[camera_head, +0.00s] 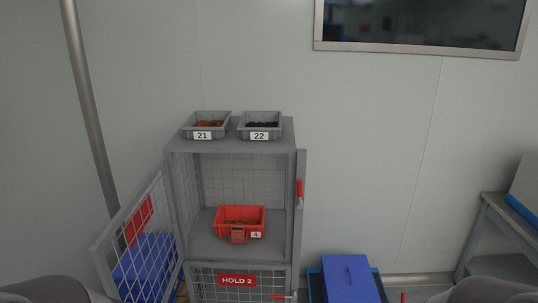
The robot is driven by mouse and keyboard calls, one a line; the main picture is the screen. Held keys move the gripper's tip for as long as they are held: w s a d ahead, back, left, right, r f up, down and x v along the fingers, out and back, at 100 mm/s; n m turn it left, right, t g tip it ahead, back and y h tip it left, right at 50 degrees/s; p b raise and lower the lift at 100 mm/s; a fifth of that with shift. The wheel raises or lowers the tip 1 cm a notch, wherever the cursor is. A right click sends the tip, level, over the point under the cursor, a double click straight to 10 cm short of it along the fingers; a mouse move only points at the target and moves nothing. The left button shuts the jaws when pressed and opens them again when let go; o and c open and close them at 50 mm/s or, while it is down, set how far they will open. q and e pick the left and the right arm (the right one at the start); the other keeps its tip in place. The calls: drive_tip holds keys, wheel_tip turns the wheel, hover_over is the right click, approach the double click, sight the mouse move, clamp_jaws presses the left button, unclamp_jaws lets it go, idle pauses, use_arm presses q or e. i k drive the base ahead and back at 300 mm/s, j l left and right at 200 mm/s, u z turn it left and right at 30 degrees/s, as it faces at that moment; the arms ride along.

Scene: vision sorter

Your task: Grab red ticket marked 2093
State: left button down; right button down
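A red bin (258,215) with a white label reading 4 sits on the shelf of the open upper compartment of a grey mesh cabinet (181,200). A small red tag (238,235) hangs on the bin's front, left of the label. Its writing is too small to read, so I cannot tell if it is marked 2093. The bin holds small brownish pieces. Neither of my grippers is in view; only grey parts of my arms show at the bottom corners.
The mesh door (113,236) stands open to the left. Grey bins 21 (186,133) and 22 (243,133) are on top. The lower door carries a red HOLD 2 sign (237,280). A blue box (347,277) stands right of the cabinet, a bench (497,216) far right.

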sight(240, 230)
drive_tip(key=i+z, duration=0.15)
drive_tip(key=i, duration=0.35)
drive_tip(key=i+j+z, duration=0.1)
drive_tip(key=i, duration=0.45)
drive_tip(key=i+j+z, duration=0.15)
drive_tip(key=i, duration=0.35)
drive_tip(key=i+j+z, duration=0.1)
drive_tip(key=i+j, duration=0.2)
drive_tip(key=i, duration=0.2)
